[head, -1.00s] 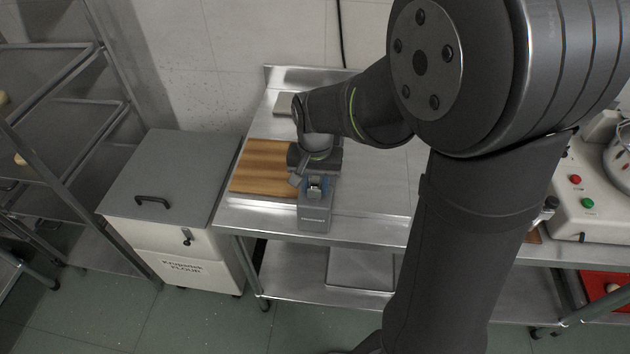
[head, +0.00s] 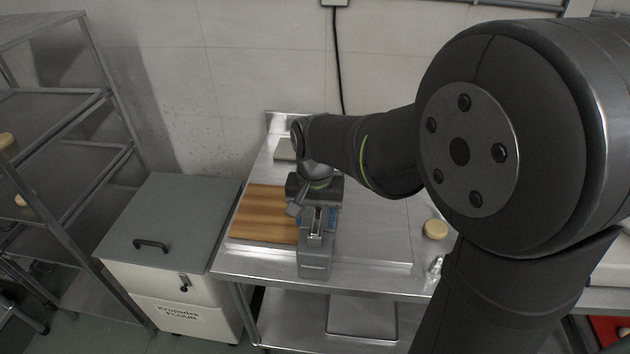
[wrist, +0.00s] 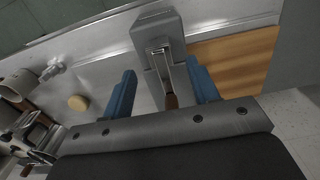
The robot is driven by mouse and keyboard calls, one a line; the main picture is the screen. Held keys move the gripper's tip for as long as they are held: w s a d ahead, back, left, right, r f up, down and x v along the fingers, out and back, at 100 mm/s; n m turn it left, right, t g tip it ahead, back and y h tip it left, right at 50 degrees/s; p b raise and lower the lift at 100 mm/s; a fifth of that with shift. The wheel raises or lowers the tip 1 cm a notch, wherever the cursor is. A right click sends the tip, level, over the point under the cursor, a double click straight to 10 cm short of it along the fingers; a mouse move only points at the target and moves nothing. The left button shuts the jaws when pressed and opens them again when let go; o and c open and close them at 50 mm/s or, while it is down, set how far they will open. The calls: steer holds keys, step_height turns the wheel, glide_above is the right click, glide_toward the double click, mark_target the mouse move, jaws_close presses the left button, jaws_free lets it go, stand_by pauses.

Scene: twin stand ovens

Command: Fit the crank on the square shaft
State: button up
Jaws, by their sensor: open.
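A grey housing (head: 314,266) stands at the front of the steel table; it also shows in the wrist view (wrist: 148,31). A crank with a metal arm (wrist: 163,62) and a brown handle (wrist: 171,100) lies along the housing's slotted face, between my fingers. My gripper (head: 316,224) is open, with one blue finger on either side of the crank in the wrist view (wrist: 160,68). Gaps show between both fingers and the crank. The square shaft is hidden, so I cannot tell whether the crank is seated on it.
A wooden board (head: 262,212) lies left of the housing. A pale round disc (head: 435,229) and a small metal fitting (head: 436,265) are on the table to the right. A flour bin (head: 175,220) stands left of the table. Bare steel lies between housing and disc.

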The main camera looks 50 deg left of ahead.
mark_target(315, 231)
step_height(315, 231, up, 12)
steer(key=shift+r, duration=0.25)
steer(key=shift+f, duration=0.1)
stand_by(0.5)
step_height(315, 231, down, 17)
steer(key=shift+f, duration=0.2)
stand_by(0.4)
steer(key=shift+r, duration=0.1)
step_height(315, 231, up, 18)
step_height(315, 231, down, 18)
steer(key=shift+f, duration=0.1)
step_height(315, 231, up, 4)
steer(key=shift+f, duration=0.2)
steer(key=shift+r, duration=0.65)
